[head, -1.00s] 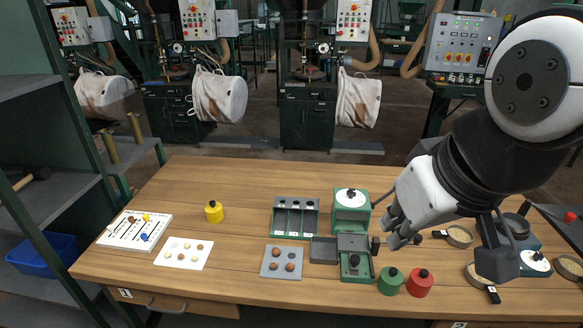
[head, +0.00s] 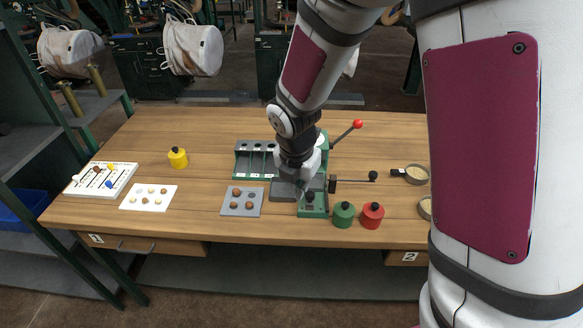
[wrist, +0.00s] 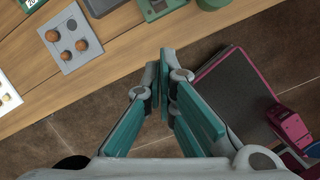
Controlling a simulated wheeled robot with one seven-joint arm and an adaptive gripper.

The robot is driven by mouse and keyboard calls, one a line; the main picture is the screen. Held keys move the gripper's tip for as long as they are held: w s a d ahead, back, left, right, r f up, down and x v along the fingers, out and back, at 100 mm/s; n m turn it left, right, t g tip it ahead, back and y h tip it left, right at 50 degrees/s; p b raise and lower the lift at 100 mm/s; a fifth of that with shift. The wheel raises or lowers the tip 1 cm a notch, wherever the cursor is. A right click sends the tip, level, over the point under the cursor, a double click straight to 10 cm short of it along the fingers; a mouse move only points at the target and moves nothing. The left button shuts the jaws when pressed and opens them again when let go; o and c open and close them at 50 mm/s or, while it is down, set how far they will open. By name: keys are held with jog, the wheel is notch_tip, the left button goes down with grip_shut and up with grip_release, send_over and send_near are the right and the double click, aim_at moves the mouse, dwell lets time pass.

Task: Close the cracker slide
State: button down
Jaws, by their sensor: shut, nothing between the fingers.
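The cracker is a green-framed device near the front middle of the table. Its dark grey slide (head: 284,191) lies to the left of its green front base (head: 313,208), which has a black knob. In the wrist view a corner of the slide (wrist: 101,6) and of the green base (wrist: 162,7) shows at the top edge. My gripper (wrist: 160,72) is shut and empty, its teal fingertips together. In the head view my wrist is over the cracker and hides part of it; the fingertips are hard to make out there. I cannot tell whether they touch anything.
A grey tray of brown nuts (head: 242,211) lies left of the slide. Green (head: 343,215) and red (head: 373,216) lidded pots stand close on its right. A red-balled lever (head: 347,134) rises behind. A green divided rack (head: 243,160) stands behind left.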

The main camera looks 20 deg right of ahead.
jog(key=f, duration=0.4)
jog(key=w+f+n, duration=0.1)
jog(key=f, duration=0.3)
jog(key=w+d+f+n, duration=0.1)
jog(key=f, duration=0.3)
jog(key=shift+d+f, duration=0.1)
jog(key=shift+f, duration=0.3)
jog(key=shift+w+d, duration=0.35)
jog(key=shift+w, duration=0.2)
jog(key=shift+w+d, duration=0.35)
jog(key=shift+w, duration=0.2)
jog(key=shift+w+d, duration=0.35)
jog(key=shift+w, duration=0.35)
